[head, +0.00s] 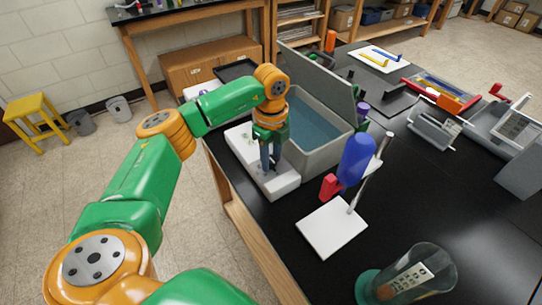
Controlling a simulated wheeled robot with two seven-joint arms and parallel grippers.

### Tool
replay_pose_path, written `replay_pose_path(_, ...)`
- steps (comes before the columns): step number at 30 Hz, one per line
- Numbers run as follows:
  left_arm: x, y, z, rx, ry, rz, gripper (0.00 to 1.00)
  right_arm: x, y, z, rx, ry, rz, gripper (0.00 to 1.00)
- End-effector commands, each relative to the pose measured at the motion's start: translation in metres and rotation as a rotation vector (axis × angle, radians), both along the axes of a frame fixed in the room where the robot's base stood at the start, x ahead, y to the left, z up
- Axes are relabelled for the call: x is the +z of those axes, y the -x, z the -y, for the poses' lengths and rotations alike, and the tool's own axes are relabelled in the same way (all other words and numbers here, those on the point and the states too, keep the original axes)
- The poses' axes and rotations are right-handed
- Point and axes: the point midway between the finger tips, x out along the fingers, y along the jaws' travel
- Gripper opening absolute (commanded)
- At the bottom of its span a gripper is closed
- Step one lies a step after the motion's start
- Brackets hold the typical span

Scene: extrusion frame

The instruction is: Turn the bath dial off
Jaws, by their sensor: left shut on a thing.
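The water bath (308,163) is a grey tub with blue water (310,128) and a raised grey lid (322,80) on its far side. Its white control panel (284,187) sits along the left side, near the table edge. My left gripper (270,167) points down onto this panel and is shut on the small dial there. The dial is mostly hidden by the fingers, so its turned position cannot be read. My right gripper is not in view.
Clear black tabletop (450,205) lies to the right.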

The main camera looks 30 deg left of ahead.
Motion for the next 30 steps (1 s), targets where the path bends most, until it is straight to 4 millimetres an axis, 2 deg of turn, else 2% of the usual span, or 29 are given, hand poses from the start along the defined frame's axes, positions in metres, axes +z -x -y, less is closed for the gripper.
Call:
replay_pose_path(13,0.001,-0.001,0.0,0.01,-0.001,0.004,0.0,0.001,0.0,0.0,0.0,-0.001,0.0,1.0)
replay_pose_path(14,0.001,-0.001,0.0,0.01,0.0,0.005,0.44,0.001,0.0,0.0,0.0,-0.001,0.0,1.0)
replay_pose_path(15,0.001,-0.001,0.0,0.01,0.0,0.004,0.55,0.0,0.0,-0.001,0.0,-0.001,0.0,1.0)
replay_pose_path(17,0.001,-0.001,0.0,0.009,0.0,0.004,0.69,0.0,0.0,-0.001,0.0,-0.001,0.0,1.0)
replay_pose_path(26,0.002,-0.001,0.0,0.008,0.0,0.002,0.69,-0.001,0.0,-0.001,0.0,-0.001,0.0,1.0)
replay_pose_path(30,0.024,-0.001,0.0,0.008,0.002,0.007,0.69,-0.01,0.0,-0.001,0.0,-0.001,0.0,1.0)
